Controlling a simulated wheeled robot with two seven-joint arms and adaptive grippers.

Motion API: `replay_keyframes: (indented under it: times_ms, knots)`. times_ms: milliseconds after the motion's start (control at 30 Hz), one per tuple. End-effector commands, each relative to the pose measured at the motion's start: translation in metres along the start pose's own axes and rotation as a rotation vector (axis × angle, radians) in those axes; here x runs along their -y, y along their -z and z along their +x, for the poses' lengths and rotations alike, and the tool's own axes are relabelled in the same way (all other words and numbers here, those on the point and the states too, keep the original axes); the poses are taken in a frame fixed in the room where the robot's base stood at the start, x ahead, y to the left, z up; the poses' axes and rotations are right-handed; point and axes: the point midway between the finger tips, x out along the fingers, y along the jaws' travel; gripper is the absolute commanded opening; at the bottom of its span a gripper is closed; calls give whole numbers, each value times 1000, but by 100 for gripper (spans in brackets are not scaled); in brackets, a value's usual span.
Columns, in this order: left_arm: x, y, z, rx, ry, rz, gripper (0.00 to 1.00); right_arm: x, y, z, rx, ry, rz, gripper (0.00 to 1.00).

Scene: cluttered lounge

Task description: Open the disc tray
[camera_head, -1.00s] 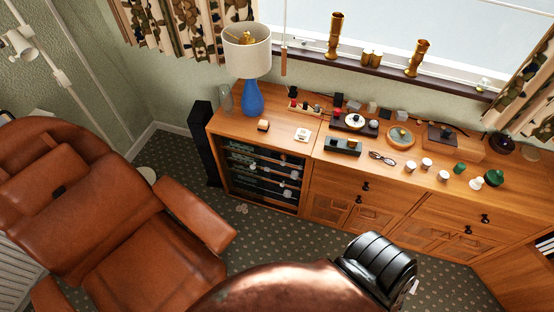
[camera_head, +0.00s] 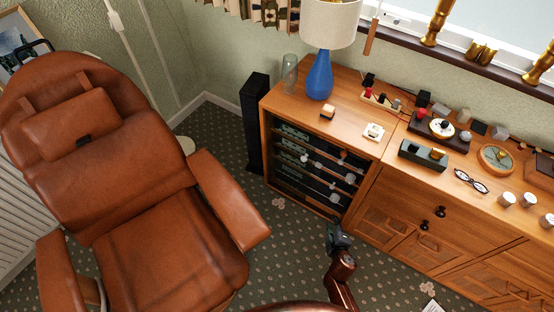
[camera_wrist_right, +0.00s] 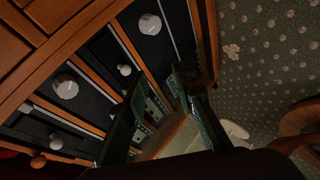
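A rack of dark stacked hi-fi units (camera_head: 310,171) fills the open shelves at the left end of the wooden sideboard. The units have pale round knobs and greenish panels. They also show in the right wrist view (camera_wrist_right: 94,64), tilted. I cannot single out the disc tray or tell which unit holds it. My right gripper (camera_head: 338,234) is in front of the rack's lower right side, above the floor. In the right wrist view its two dark fingers (camera_wrist_right: 157,82) are spread apart, with nothing seen between them, and point toward the unit fronts. My left gripper is not in view.
A brown leather recliner (camera_head: 150,220) stands on the left. A black tower speaker (camera_head: 255,125) stands left of the rack. A blue lamp (camera_head: 320,78) and several small objects are on the sideboard top (camera_head: 350,97). Patterned carpet (camera_head: 285,260) is free between recliner and rack.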

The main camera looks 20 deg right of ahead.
Motion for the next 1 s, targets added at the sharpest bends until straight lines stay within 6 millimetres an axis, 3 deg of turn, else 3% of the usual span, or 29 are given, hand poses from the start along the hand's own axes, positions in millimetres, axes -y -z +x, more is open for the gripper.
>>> replay_keyframes:
  times_ms: [33, 200, 300, 400, 600, 1000]
  knots:
    - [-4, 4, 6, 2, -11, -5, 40, -17, 10, 16, -13, -77, -54, 25]
    - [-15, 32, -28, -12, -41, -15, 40, -114, 56, 13, -27, -347, -229, 25]
    - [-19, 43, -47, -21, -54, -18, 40, -154, 73, 1, -16, -466, -302, 25]
    - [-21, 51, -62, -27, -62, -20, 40, -179, 84, -11, -3, -545, -351, 25]
    - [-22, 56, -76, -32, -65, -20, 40, -204, 93, -16, 6, -601, -381, 25]
    - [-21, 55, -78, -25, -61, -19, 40, -235, 99, 32, 6, -598, -381, 25]
